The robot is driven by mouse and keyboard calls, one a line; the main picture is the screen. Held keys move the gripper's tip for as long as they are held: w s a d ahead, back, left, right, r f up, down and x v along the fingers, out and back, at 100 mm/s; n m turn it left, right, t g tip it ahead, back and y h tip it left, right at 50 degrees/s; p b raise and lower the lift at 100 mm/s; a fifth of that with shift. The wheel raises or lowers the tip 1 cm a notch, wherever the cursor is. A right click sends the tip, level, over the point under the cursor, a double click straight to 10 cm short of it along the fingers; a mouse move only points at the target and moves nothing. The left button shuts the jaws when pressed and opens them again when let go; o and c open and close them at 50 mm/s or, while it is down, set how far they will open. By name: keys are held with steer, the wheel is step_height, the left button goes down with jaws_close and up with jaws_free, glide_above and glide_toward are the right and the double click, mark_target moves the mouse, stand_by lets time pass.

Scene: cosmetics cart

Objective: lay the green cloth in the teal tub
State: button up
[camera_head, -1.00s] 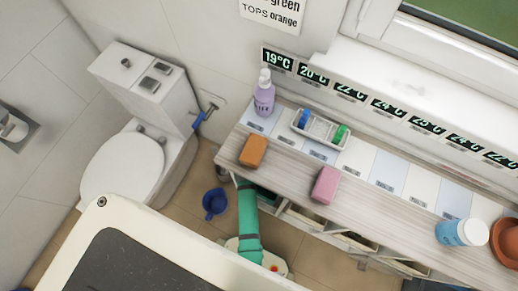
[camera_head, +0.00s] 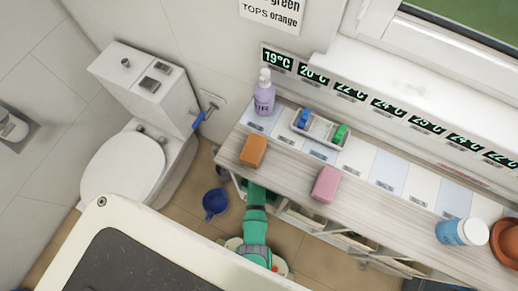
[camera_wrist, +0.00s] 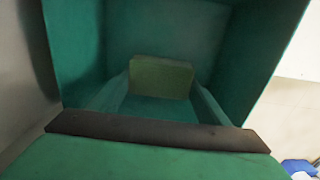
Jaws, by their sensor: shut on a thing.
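The green cloth (camera_wrist: 160,79) shows in the middle of the wrist view as a small folded block between the teal fingers of my gripper (camera_wrist: 161,92). My gripper is shut on it. The walls of the teal tub (camera_wrist: 272,45) rise around the cloth and fingers on the left, back and right, so the cloth is within the tub's opening. I cannot tell whether the cloth touches the tub's floor. In the head view my teal arm reaches under the cart's edge; the gripper, cloth and tub are hidden there.
The cart top (camera_head: 290,172) above my arm holds an orange block (camera_head: 253,151), a pink block (camera_head: 325,184), a lilac bottle (camera_head: 264,98) and a white tray (camera_head: 318,129). A blue bucket (camera_head: 215,202) stands on the floor left of my arm. A toilet (camera_head: 125,165) stands further left.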

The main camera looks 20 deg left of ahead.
steer(key=shift+d+f, duration=0.1)
steer(key=shift+f, duration=0.45)
steer(key=o, duration=0.9)
steer(key=shift+w, duration=0.1)
step_height(320, 180, up, 9)
steer(key=shift+f, duration=0.2)
steer(key=shift+d, duration=0.1)
